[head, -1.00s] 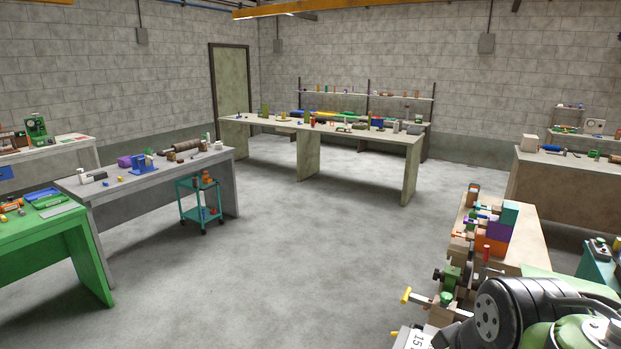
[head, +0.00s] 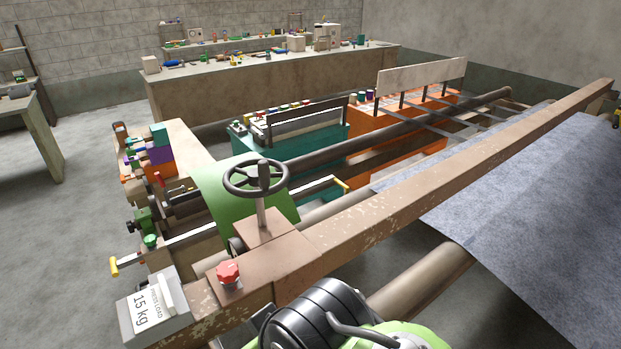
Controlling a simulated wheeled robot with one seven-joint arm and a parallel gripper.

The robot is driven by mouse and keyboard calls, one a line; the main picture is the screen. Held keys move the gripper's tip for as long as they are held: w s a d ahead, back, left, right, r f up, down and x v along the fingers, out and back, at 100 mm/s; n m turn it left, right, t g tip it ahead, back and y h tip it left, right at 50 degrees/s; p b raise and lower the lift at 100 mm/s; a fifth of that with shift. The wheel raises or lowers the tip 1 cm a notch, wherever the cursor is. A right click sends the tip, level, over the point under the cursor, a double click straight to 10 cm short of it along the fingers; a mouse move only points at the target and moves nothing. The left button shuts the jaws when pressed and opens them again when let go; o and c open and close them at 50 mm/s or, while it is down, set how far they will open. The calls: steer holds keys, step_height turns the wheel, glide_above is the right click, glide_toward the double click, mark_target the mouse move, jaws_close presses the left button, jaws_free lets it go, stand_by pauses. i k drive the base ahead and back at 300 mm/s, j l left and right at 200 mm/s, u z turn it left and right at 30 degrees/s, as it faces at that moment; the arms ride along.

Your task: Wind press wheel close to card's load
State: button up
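The press wheel (head: 280,187) is a dark spoked handwheel on an upright post, standing on a brown block near the end of a worn brown beam. The card (head: 146,311) is white, reads "PRESS LOAD 15 kg", and sits on a grey block at the beam's near-left end. A red knob (head: 229,271) stands on the beam between the card and the wheel. No hand is on the wheel. Part of my arm shows at the bottom centre, in front of the beam; my gripper itself is not in view.
The long beam (head: 470,160) runs from the near left to the far right. A grey felt sheet (head: 540,205) lies to its right, above a brown roller (head: 420,285). A green sloped panel (head: 215,190) and a yellow-ended crank (head: 341,184) are behind the wheel. Open floor lies left.

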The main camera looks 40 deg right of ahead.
mark_target(255, 165)
steer(key=z, duration=0.8)
steer(key=u, duration=1.3)
steer(key=z, duration=1.3)
steer(key=j+z, duration=0.1)
steer(key=i, duration=0.05)
